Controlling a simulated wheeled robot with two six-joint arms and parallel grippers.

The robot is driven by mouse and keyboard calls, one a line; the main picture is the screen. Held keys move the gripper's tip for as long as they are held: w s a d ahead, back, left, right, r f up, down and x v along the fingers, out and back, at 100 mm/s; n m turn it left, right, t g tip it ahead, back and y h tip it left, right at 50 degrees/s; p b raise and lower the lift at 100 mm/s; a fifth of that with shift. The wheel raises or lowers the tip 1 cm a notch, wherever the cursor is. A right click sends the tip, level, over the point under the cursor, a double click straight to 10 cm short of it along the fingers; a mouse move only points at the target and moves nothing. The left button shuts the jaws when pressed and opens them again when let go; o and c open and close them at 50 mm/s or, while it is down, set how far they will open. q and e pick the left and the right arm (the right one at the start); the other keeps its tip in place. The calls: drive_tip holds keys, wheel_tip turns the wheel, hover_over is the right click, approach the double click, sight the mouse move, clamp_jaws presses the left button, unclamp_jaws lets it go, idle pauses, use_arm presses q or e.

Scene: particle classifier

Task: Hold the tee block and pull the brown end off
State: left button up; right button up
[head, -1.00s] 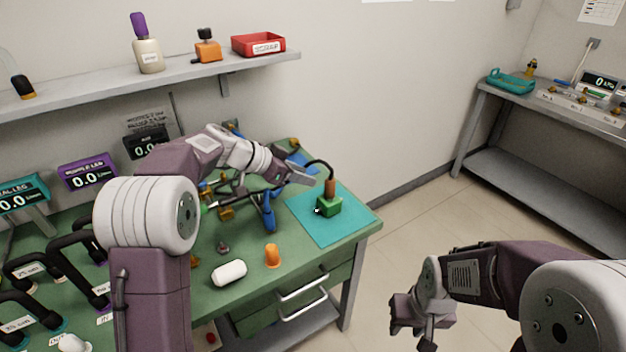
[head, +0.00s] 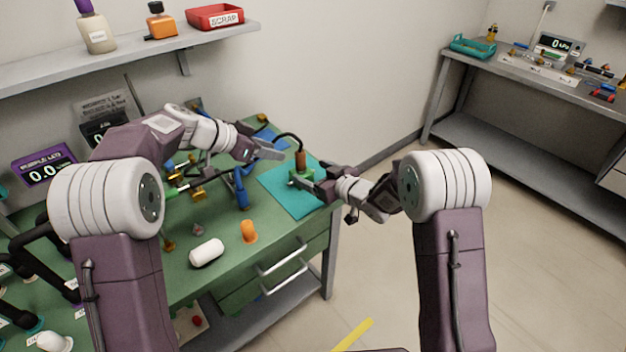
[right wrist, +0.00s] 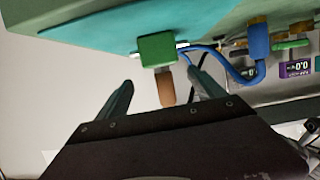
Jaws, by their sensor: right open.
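The tee block (head: 303,173) is green and stands on the teal mat (head: 283,198) with its brown end (head: 300,159) pointing up. A black tube curves near the brown end. In the right wrist view the green block (right wrist: 157,48) and brown end (right wrist: 165,88) appear upside down, between my open fingers. My right gripper (head: 307,186) reaches the block from the right, partly covering it; contact is unclear. My left gripper (head: 277,153) is just left of the brown end, apart from it; its jaw opening is too small to tell.
An orange piece (head: 249,231) and a white cylinder (head: 206,253) lie on the green bench. Blue and brass fittings stand left of the mat. A shelf (head: 130,62) with a red scrap bin (head: 214,16) is above. The front part of the mat is clear.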

sight(296, 172)
drive_tip(key=shift+s+f, duration=0.15)
drive_tip(key=shift+f, duration=0.4)
drive_tip(key=shift+s+f, duration=0.15)
drive_tip(key=shift+f, duration=0.4)
drive_tip(key=x, duration=0.9)
drive_tip(key=shift+f, duration=0.15)
clamp_jaws()
